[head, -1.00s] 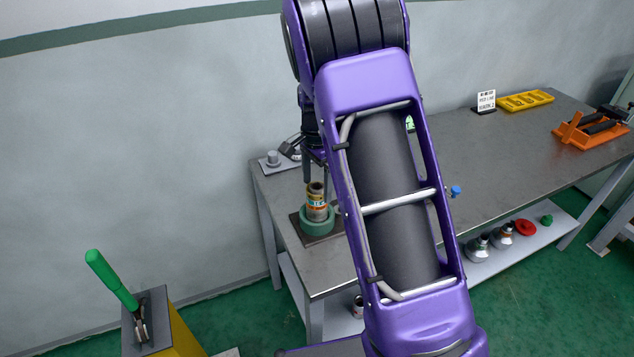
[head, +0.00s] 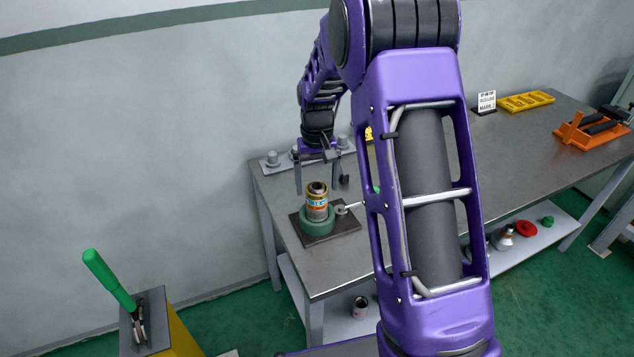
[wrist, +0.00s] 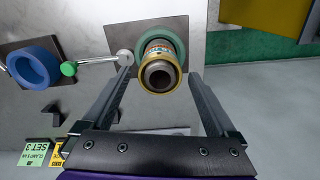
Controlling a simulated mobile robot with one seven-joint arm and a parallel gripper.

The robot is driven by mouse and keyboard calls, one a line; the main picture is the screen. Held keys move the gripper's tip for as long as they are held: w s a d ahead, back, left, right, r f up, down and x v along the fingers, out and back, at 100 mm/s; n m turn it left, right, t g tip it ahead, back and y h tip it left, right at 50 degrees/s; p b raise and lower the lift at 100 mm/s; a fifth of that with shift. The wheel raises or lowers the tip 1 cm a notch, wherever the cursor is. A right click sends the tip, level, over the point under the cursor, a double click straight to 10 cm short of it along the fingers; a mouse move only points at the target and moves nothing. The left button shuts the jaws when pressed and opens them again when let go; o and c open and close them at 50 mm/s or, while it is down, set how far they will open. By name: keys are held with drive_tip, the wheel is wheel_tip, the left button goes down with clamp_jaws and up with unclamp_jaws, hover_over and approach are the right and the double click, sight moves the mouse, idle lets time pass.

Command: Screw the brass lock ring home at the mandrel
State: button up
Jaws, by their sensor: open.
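A squat cylinder with coloured labels (head: 317,208) stands upright in a green collar (head: 317,226) on a dark plate (head: 346,224) at the bench's near left corner. In the wrist view a brass-coloured ring (wrist: 161,91) circles its top, around a dark bore. I cannot tell how far down the ring sits. My gripper (head: 317,190) is open and empty at the cylinder's top, slightly behind it in the head view. In the wrist view the two fingers of my gripper (wrist: 160,72) point along either side of the cylinder, with gaps showing.
A rod with a green knob (wrist: 69,69) and a blue ring (wrist: 34,67) lie left of the cylinder in the wrist view. Green and yellow cards (wrist: 36,152) are nearby. A green-handled lever (head: 110,278) stands front left. An orange vise (head: 590,130) is far right.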

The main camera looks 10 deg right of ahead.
drive_tip(key=n, duration=0.3)
drive_tip(key=n+p, duration=0.1)
drive_tip(key=n, duration=0.3)
drive_tip(key=shift+n, duration=0.3)
drive_tip(key=n, duration=0.7)
drive_tip(key=shift+n, duration=0.4)
